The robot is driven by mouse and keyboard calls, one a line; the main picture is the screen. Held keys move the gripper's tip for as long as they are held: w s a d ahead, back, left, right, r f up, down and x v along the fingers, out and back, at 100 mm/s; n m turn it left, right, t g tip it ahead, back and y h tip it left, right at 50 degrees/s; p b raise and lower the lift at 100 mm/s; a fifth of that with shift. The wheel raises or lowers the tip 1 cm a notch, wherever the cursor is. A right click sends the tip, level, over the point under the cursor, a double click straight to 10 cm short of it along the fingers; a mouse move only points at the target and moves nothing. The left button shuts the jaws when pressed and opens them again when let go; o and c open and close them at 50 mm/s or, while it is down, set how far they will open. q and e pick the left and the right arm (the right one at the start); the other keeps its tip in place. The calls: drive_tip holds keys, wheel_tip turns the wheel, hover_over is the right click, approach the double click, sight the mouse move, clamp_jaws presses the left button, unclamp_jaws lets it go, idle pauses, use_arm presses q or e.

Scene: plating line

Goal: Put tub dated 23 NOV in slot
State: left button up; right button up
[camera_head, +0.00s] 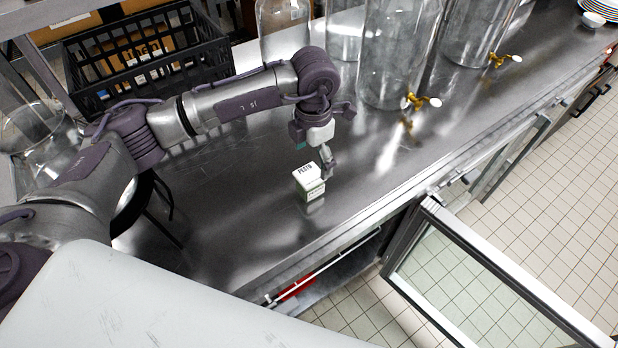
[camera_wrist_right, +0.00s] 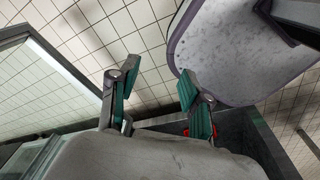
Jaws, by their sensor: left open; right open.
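A small white tub (camera_head: 308,182) with dark lettering on its lid and a label on its side stands upright on the steel counter. The date on it is too small to read. My left gripper (camera_head: 329,158) is open just beyond the tub, with one finger close to its far right edge. I cannot tell whether they touch. My right gripper (camera_wrist_right: 158,80) is open and empty in the right wrist view, over the tiled floor. I cannot make out the slot.
A glass-panelled door (camera_head: 482,275) hangs open below the counter (camera_head: 235,215), with a red item (camera_head: 297,288) in the opening beside it. Glass dispensers (camera_head: 397,50) with brass taps and a black crate (camera_head: 150,62) stand at the back. The counter near the tub is clear.

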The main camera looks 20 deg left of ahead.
sight(310, 174)
use_arm(q)
drive_tip(key=shift+f, duration=0.3)
drive_tip(key=shift+a+f, duration=0.1)
drive_tip(key=shift+f, duration=0.1)
drive_tip(key=f+p, duration=0.2)
drive_tip(key=f, duration=0.1)
drive_tip(key=f+p, duration=0.1)
drive_tip(key=shift+a+f, duration=0.2)
drive_tip(key=shift+a, duration=0.05)
drive_tip(key=shift+f, duration=0.25)
drive_tip(key=shift+w, duration=0.1)
drive_tip(key=c, duration=1.5)
use_arm(e)
drive_tip(key=r, duration=0.1)
drive_tip(key=a+r, duration=0.1)
drive_tip(key=r, duration=0.1)
drive_tip(key=shift+s+r, duration=0.1)
drive_tip(key=shift+s, duration=0.05)
